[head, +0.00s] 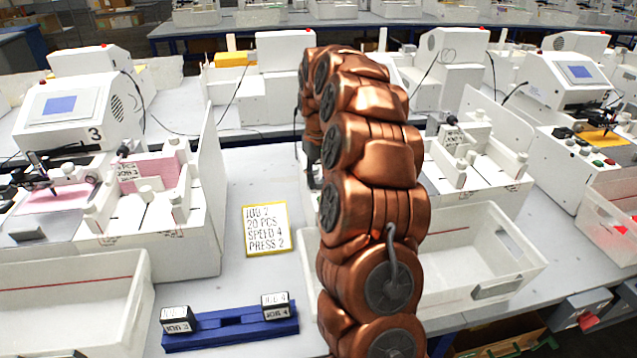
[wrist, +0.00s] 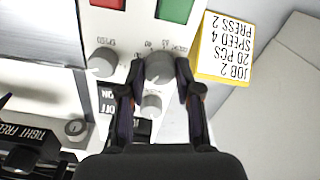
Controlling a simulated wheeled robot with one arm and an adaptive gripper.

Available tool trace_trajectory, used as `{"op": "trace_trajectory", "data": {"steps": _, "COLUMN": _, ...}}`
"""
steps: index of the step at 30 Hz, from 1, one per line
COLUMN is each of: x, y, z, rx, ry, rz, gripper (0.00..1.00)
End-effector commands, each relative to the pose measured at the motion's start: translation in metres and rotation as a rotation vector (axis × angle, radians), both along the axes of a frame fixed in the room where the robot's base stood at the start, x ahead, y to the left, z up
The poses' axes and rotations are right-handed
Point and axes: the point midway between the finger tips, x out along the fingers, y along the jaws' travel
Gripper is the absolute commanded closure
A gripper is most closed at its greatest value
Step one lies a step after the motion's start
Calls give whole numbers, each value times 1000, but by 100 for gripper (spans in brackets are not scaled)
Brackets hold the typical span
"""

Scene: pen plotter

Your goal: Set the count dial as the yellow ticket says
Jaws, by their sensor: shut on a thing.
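The yellow ticket (head: 267,228) lies on the white table in the head view and reads JOB 2, 20 PCS, SPEED 4, PRESS 2. It shows upside down at the upper right of the wrist view (wrist: 223,50). In the wrist view my gripper (wrist: 159,68) has its two dark fingers closed on either side of the grey count dial (wrist: 157,66). Small scale marks show above this dial, but its pointer and full lettering are too small or covered to read.
The grey speed dial (wrist: 103,62) is left of the gripped dial, and another grey knob (wrist: 152,105) sits just below, between the fingers. Red (wrist: 108,3) and green (wrist: 175,10) buttons are above. A blue stamp rack (head: 230,327) and white bins (head: 70,290) stand in front.

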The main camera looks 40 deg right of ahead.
Motion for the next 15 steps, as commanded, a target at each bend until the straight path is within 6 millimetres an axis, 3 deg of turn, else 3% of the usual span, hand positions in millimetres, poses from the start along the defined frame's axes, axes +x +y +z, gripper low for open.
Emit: {"op": "trace_trajectory", "data": {"steps": 15, "x": 0, "y": -1, "z": -4, "rx": -1, "ry": -2, "rz": -387, "gripper": 100}}
